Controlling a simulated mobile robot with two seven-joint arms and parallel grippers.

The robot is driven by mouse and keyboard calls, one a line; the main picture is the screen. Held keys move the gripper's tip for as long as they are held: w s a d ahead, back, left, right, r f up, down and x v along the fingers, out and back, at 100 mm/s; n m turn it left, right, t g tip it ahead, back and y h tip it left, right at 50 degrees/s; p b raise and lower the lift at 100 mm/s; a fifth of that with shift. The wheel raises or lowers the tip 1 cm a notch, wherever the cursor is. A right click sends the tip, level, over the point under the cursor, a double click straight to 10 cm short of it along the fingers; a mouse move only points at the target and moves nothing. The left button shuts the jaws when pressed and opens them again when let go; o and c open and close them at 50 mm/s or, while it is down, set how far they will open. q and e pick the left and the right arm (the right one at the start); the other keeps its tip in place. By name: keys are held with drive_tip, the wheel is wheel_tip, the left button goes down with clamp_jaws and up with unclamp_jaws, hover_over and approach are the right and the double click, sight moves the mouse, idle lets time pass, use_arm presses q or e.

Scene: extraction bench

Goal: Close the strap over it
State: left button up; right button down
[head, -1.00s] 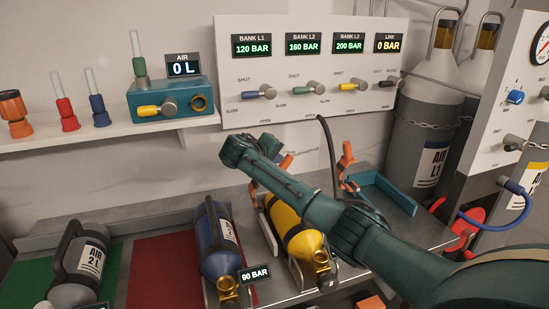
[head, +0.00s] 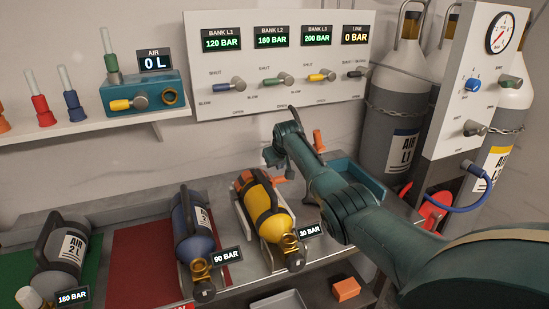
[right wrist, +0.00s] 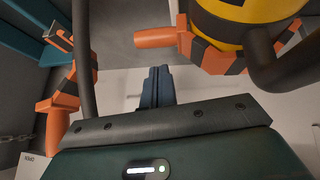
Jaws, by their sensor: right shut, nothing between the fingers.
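A yellow cylinder (head: 277,224) with black bands lies in a pale cradle (head: 243,222) on the bench. Orange-and-black strap parts (head: 247,180) show at its far end; in the right wrist view an orange end (right wrist: 155,37) sticks out beside the yellow body. I cannot tell whether the strap crosses the cylinder. My right gripper (head: 277,163) hangs just behind and right of the cylinder's far end. Its fingers (right wrist: 157,85) are together and empty, apart from the orange parts. My left gripper is out of view.
A blue cylinder (head: 190,240) and a grey cylinder (head: 62,255) lie to the left. An orange-handled piece with a black hose (head: 318,141) stands behind my right arm. A teal tray (head: 360,183) is to its right. The valve panel (head: 215,95) stands behind.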

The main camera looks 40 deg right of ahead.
sight(284, 179)
drive_tip(key=shift+s+d+f+y+b, duration=0.1)
drive_tip(key=shift+d+f+y+b, duration=0.25)
drive_tip(key=shift+f, duration=0.45)
drive_tip(key=shift+d+f, duration=0.3)
drive_tip(key=shift+f, duration=0.25)
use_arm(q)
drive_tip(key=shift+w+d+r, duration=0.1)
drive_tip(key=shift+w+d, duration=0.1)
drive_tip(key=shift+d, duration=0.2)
use_arm(e)
drive_tip(key=shift+s, duration=0.1)
drive_tip(key=shift+s+f, duration=0.1)
drive_tip(key=shift+f, duration=0.05)
